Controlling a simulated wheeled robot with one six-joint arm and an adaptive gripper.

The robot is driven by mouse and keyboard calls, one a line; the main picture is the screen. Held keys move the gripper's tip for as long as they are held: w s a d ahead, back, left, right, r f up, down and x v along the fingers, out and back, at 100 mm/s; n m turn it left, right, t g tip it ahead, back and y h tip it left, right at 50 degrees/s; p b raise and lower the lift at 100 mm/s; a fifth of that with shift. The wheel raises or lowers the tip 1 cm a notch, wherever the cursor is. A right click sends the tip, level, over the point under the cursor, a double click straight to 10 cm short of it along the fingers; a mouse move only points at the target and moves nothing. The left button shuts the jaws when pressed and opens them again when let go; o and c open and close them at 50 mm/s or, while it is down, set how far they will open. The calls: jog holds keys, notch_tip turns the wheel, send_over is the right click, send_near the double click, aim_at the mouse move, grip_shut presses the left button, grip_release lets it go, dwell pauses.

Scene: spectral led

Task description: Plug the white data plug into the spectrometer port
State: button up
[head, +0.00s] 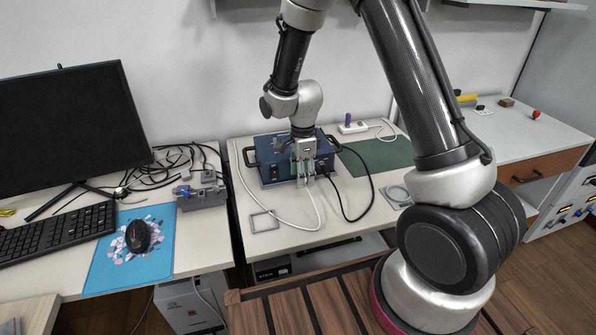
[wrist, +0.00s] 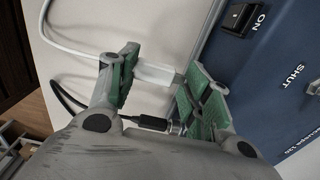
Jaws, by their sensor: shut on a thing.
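The blue spectrometer (head: 272,172) stands on the middle table against the wall; part of its face, with a black ON switch, shows in the wrist view (wrist: 262,60). My gripper (head: 304,176) is at the front face of the spectrometer, pointing down. In the wrist view its green-padded fingers (wrist: 160,88) are shut on the white data plug (wrist: 153,73). The plug's white cable (wrist: 75,45) runs off to the upper left. The plug's tip points toward the spectrometer's face. The port is hidden behind a finger, so I cannot tell whether the tip is in it.
A black plug (wrist: 150,122) with a metal end sits close beside the white one; its black cable (head: 368,195) loops right on the table. A metal frame (head: 263,221) lies front left. A green mat (head: 378,154) and white power strip (head: 352,128) are to the right.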

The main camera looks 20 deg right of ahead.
jog(key=shift+w, duration=0.25)
dwell(0.5)
jog(key=shift+s, duration=0.6)
jog(key=shift+w, duration=0.15)
jog(key=shift+c, duration=0.2)
dwell(0.9)
jog(key=shift+w, duration=0.45)
jog(key=shift+s, duration=0.15)
jog(key=shift+s, duration=0.45)
